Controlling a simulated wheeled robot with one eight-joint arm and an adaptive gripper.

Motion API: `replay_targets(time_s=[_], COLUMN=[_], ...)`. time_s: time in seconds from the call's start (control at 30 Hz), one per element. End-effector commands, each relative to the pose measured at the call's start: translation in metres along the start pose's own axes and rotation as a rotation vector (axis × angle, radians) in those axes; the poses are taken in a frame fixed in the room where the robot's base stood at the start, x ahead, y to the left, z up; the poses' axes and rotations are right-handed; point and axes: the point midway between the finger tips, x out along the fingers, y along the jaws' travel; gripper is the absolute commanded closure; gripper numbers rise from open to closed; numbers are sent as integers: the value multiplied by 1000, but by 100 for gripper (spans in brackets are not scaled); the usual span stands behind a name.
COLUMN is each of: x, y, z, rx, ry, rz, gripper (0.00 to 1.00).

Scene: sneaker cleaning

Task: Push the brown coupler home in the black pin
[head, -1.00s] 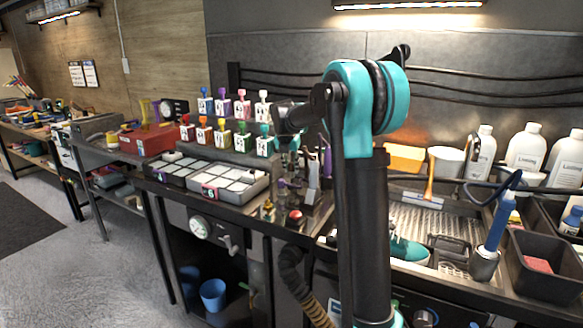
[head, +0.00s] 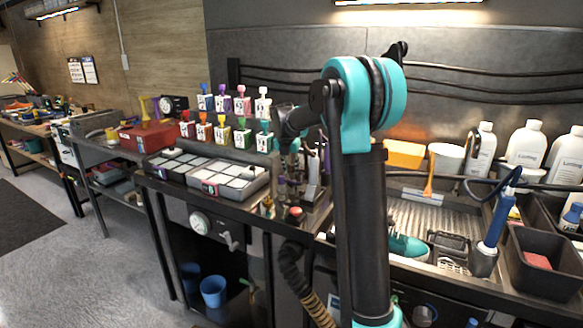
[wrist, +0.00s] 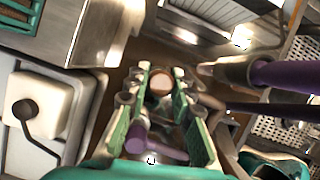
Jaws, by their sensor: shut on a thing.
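In the wrist view, my gripper (wrist: 161,76) points down with its green-padded fingers on both sides of a round brown piece, the brown coupler (wrist: 161,84). The fingers are shut on it. A purple cylinder (wrist: 152,142) lies between the fingers, nearer to the camera. I cannot make out the black pin; the fingers and coupler may hide it. In the head view, my gripper (head: 290,165) is small and partly hidden among dark parts above the bench, left of my arm's upright link.
A white block with a black knob (wrist: 40,105) is close on the left in the wrist view. A purple-handled tool (wrist: 285,76) is on the right. In the head view, a tray of white pads (head: 228,180), stamp bottles (head: 222,132) and a red button (head: 295,212) are close by.

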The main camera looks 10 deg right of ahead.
Motion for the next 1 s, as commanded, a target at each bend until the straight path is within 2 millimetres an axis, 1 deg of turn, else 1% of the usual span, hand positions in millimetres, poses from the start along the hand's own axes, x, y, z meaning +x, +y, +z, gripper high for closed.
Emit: replay_targets(time_s=[0.57, 0.6, 0.73, 0.77, 1.0], x=[12, 12, 12, 12, 12], y=[0, 0, 0, 0, 0], z=[-5, -5, -5, -5, -5], rx=[0, 0, 0, 0, 0], ry=[0, 0, 0, 0, 0], rz=[0, 0, 0, 0, 0], gripper=[100, 72, 56, 53, 53])
